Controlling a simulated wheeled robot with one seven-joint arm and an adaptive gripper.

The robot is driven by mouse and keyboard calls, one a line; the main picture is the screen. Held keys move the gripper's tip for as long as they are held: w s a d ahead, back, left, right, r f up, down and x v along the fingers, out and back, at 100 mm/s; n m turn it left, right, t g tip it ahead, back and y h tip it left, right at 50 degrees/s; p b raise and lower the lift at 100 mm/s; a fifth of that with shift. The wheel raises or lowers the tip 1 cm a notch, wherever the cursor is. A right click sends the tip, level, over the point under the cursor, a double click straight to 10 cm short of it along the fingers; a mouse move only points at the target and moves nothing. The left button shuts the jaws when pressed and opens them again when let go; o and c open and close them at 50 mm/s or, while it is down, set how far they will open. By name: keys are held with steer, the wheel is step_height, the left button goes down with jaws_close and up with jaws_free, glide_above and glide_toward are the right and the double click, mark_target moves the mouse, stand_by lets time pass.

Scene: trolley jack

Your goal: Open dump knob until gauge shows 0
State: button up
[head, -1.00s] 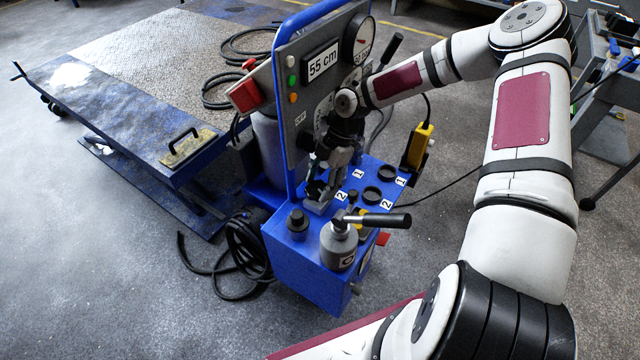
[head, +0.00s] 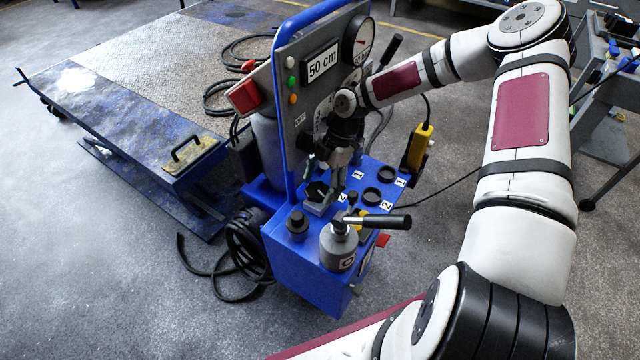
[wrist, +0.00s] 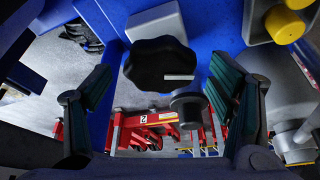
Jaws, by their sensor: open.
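The dump knob is a black lobed knob with a pale mark (wrist: 150,62), seen in the wrist view between and just beyond my fingers. In the head view it is the small black knob (head: 317,190) on a grey block on the blue console (head: 298,262). My gripper (wrist: 162,98) is open, with one finger at each side of the knob and visible gaps. In the head view my gripper (head: 338,176) is by the knob and partly hides that area. The readout (head: 322,64) shows 50 cm. The round dial gauge (head: 358,42) is too small to read.
A grey cylinder with a black-handled lever (head: 372,220) stands at the console's front. A red switch (head: 245,96) is on the panel's left. The blue lift platform (head: 120,110) lies behind left. A yellow pendant (head: 418,146) hangs at right. Black hoses lie on the floor.

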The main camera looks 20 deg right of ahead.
steer(key=v, duration=1.2)
steer(key=s+a+r+m+h+p, duration=0.1)
steer(key=s+r+m+h+p, duration=0.15)
steer(key=s+r+m, duration=0.5)
steer(key=s+a+r+m+h+p, duration=0.1)
steer(key=s+r+m+h+p, duration=0.2)
steer(key=s+r, duration=0.9)
steer(key=s+a+r+m+t+p, duration=0.1)
steer(key=s+r+m+t, duration=0.1)
steer(key=s+r+m, duration=0.3)
steer(key=s+a+r+m+t+y+p, duration=0.1)
steer(key=s+a+r+m+t+p, duration=0.1)
steer(key=s+r+m, duration=0.3)
steer(key=s+r+t, duration=0.1)
steer(key=s+r, duration=0.3)
steer(key=shift+a+r+m, duration=0.2)
steer(key=shift+a+m, duration=0.05)
steer(key=shift+m, duration=0.1)
